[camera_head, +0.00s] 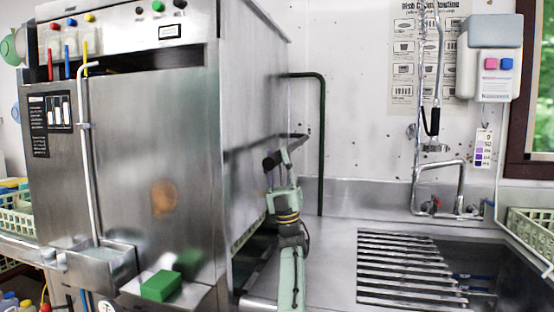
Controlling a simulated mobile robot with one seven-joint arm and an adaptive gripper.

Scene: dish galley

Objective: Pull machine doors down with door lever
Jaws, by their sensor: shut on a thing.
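The dish machine (130,170) is a large steel box filling the left half of the view. The door lever (250,148) is a dark bar that runs along the machine's right side and bends near its outer end. My gripper (284,156) is at that outer end, shut on the lever; the fingertips are small and partly hidden. A short black cylinder (271,161) shows beside the fingers. The machine's right side door (256,190) is a steel panel. A dark gap with part of a pale green rack (248,235) shows at its lower edge.
A dark green pipe (321,150) stands against the wall behind my gripper. To the right are a slatted rack (405,265), a sink (490,285) and a faucet (438,190). A green block (160,286) sits on the machine's front ledge. Bare counter (335,235) lies right of my arm.

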